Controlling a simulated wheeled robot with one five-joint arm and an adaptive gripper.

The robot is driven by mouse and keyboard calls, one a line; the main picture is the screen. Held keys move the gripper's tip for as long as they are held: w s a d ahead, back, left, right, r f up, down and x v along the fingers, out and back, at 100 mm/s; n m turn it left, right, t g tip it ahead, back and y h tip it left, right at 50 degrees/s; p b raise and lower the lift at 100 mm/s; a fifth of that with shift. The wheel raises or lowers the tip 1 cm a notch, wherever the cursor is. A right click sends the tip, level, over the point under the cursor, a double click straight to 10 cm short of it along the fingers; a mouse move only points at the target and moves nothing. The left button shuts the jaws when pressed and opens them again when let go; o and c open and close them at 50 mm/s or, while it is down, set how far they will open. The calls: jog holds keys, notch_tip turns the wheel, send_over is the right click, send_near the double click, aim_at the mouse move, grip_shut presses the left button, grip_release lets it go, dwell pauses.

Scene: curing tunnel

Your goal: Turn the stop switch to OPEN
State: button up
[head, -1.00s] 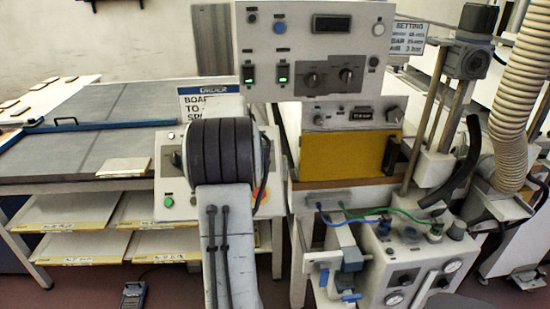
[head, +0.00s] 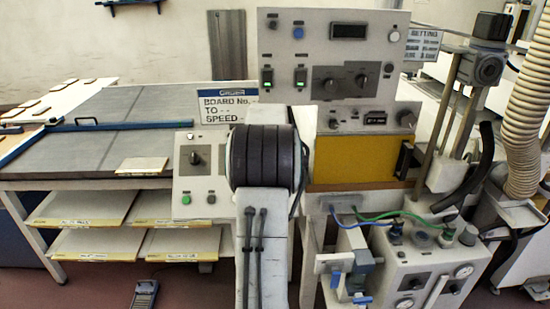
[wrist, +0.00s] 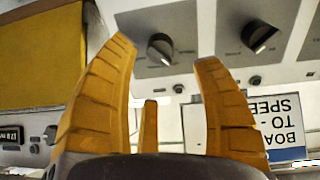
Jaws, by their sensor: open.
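A white control box (head: 215,203) stands below the sign, partly hidden behind my arm. In the head view it shows a black rotary knob (head: 194,157) on a grey plate and a green button. In the wrist view, upside down, a grey plate carries two dark knobs. One knob (wrist: 160,49) lies beyond and between my fingertips, apart from them; the other (wrist: 258,36) lies to the right of the fingers. I cannot read which is the stop switch or its positions. My gripper (wrist: 165,57) is open and empty; in the head view my arm hides it.
A sign with a blue header (head: 228,103) stands behind the box. An upper panel (head: 345,40) has more knobs and green-lit switches. Hoses and a gauge box (head: 425,265) are at the lower right; a grey table (head: 85,140) is left.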

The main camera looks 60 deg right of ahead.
jog(key=shift+p+x, duration=0.95)
jog(key=shift+x, duration=2.6)
jog(key=c, duration=1.2)
jog(key=shift+f+m+b, duration=0.2)
jog(key=shift+m+b, duration=0.25)
jog(key=shift+m, duration=0.35)
grip_shut()
jog(key=shift+a+m, duration=0.1)
jog(key=shift+m, duration=0.7)
jog(key=o, duration=0.8)
grip_release()
jog(key=o, duration=0.4)
jog(key=shift+w+r, duration=0.1)
jog(key=shift+r, duration=0.05)
